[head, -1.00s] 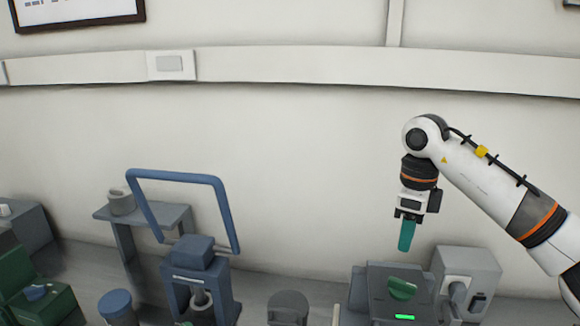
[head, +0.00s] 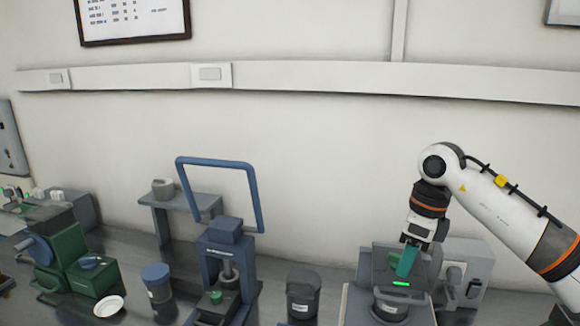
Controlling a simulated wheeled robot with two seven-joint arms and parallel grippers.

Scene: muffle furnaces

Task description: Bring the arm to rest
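My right arm (head: 497,200) reaches in from the right edge. Its white and black gripper (head: 405,262) points down with teal fingers. The fingers overlap the grey bench machine with a lit green display (head: 401,284) in the picture; whether they touch it I cannot tell. The fingers look like one teal block from this side, so their gap is hidden. No object shows clearly between them. My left arm and gripper are out of view.
A blue press with a raised frame handle (head: 222,235), a dark canister (head: 303,295), a blue-lidded jar (head: 157,285), a green machine (head: 92,277) and a white dish (head: 108,306) stand on the bench. A grey box (head: 467,262) stands right.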

